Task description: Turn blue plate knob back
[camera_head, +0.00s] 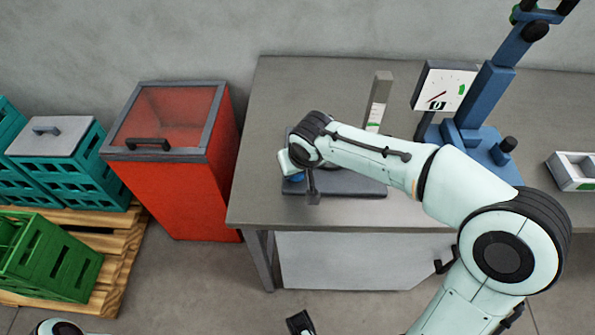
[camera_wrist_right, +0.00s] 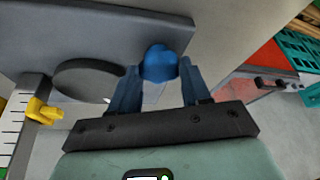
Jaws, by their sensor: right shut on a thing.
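The blue knob (camera_wrist_right: 160,62) sits at the edge of a dark grey plate (camera_head: 355,188) on the table. My right gripper (camera_wrist_right: 159,70) is shut on the knob, with one finger on each side of it in the right wrist view. In the head view a little of the blue knob (camera_head: 297,177) shows beside my right wrist, which hides most of the plate's left part. A dark round disc (camera_wrist_right: 88,78) lies on the plate next to the knob.
An upright scale (camera_head: 379,98) stands behind the plate; its yellow slider (camera_wrist_right: 45,112) shows in the wrist view. A blue stand (camera_head: 470,130) with a dial board (camera_head: 443,88) is to the right. A red bin (camera_head: 180,180) stands left of the grey table (camera_head: 285,85).

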